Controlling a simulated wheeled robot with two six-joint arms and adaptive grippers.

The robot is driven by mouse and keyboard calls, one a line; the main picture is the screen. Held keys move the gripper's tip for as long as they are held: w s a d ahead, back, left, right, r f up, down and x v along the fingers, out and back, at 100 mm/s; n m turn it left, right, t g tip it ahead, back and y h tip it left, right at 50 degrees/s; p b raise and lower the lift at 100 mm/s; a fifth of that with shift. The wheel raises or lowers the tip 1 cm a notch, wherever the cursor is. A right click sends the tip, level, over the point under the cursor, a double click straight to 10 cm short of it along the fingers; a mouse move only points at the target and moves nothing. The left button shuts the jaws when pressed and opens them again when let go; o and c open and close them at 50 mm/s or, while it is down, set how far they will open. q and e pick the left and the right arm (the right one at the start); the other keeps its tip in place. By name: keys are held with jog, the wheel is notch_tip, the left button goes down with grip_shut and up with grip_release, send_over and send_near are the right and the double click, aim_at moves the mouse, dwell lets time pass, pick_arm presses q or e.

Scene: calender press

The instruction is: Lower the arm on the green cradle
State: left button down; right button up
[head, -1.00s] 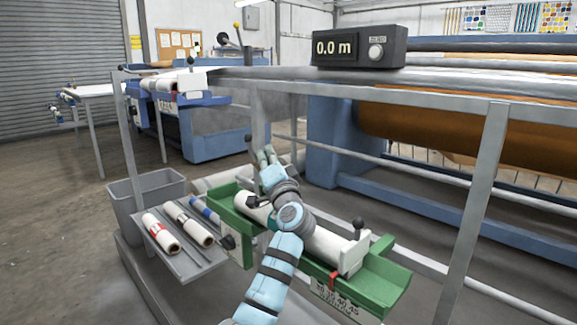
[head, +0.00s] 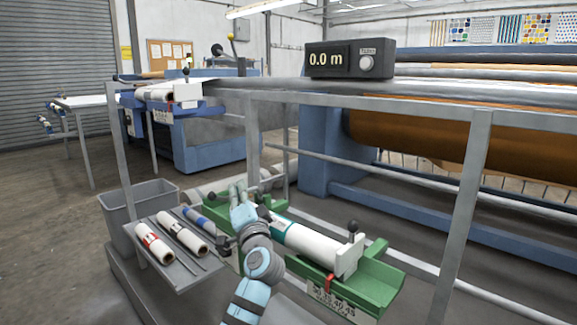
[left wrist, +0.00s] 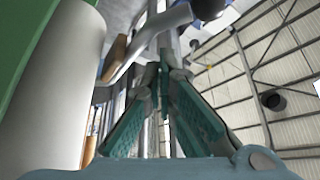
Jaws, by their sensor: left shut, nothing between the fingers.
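My left gripper (head: 239,191) is over the cradle's left part, fingers pointing up and away. In the left wrist view the gripper (left wrist: 165,75) is shut and empty. The roll (left wrist: 60,85) is close on the left there, and a grey bent bar (left wrist: 145,40) lies beyond the fingers. I cannot tell whether this bar is the cradle's arm. My right gripper is out of view.
A grey shelf (head: 180,270) with several small rolls and a grey bin (head: 140,200) are left of the cradle. Metal posts (head: 465,210) and a rail frame the area. A 0.0 m counter (head: 350,60) sits above, before the big brown roll (head: 430,148).

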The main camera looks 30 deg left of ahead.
pick_arm(q)
jog(key=shift+s+f, duration=0.15)
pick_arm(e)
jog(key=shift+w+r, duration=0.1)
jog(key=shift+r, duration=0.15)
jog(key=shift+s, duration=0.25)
